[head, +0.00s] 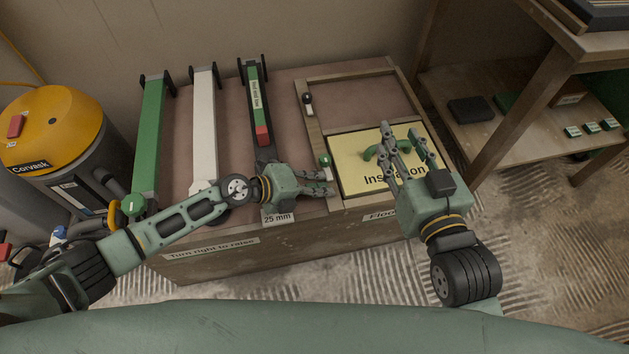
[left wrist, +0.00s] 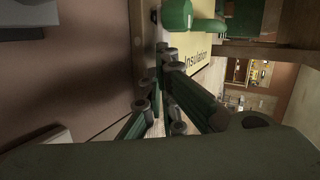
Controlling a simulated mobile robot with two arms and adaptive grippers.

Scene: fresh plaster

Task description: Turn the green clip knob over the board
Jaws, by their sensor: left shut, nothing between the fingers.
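The green clip knob (head: 325,160) sits on the wooden strip at the left edge of the yellow Insulation board (head: 350,178). The left wrist view also shows the green knob (left wrist: 177,14), just beyond my left fingertips. My left gripper (head: 331,183) is shut and empty, a little on the near side of the knob. Whether it touches the knob is unclear. The board lies in its framed opening and has a green handle (head: 371,153). My right gripper (head: 404,130) is over the board, its fingers spread apart at the handle and hiding part of it.
A dark knob (head: 307,98) sits farther back on the same strip. Left of it are a green-and-red slider (head: 263,131), a white rail (head: 204,120) and a green rail (head: 150,130). A yellow-topped vacuum (head: 55,125) stands at left, a wooden shelf (head: 530,100) at right.

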